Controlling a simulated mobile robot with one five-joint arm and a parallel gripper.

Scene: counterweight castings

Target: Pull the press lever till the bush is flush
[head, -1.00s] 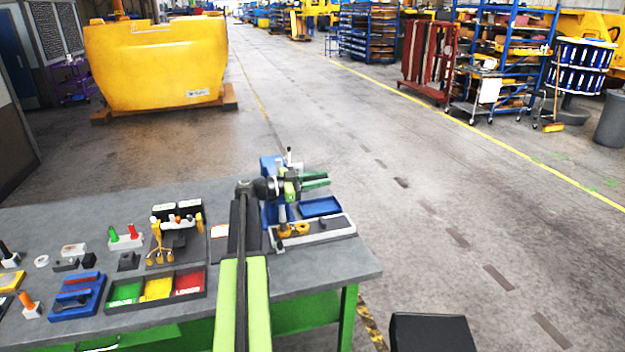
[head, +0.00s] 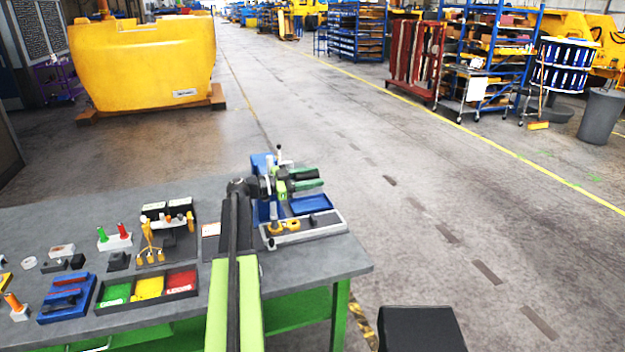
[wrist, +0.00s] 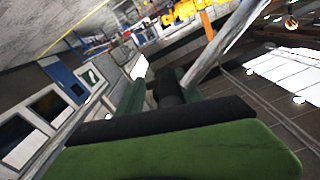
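The blue press (head: 262,164) stands at the back right of the bench, partly hidden behind my arm. A thin upright rod with a pale knob (head: 279,149) shows above it. My gripper (head: 312,179), with green fingers, is beside the press on its right. In the wrist view the fingers (wrist: 162,98) are apart, with a black cylindrical grip between them and a gap on its left side. A pale bar (wrist: 212,47) rises to the upper right; I cannot tell whether it joins the black grip (wrist: 167,86). The bush cannot be made out.
A blue tray (head: 311,205) and a grey tray with yellow rings (head: 325,229) lie below my gripper. Left on the bench are red, yellow and green bins (head: 148,300) and a blue tool holder (head: 67,310). Open floor lies right of the bench.

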